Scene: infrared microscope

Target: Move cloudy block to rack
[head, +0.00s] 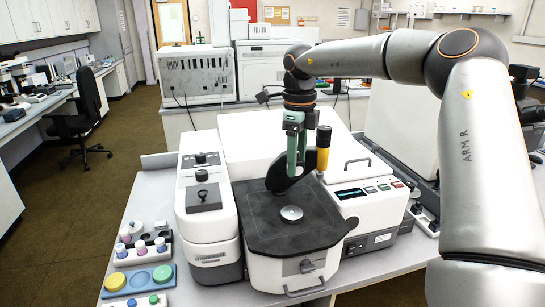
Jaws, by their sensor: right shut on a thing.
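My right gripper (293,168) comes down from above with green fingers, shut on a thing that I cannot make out. A white rack (133,257) with several small vials stands at the lower left. A blue tray (139,283) with round yellow and green pieces lies in front of it. I cannot make out a cloudy block. My left gripper is not in view.
A white instrument module (209,222) stands between the racks and the stage. A control panel with a small display (350,193) is right of the stage. My right arm fills the right side. Bare bench top (150,200) shows behind the vial rack.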

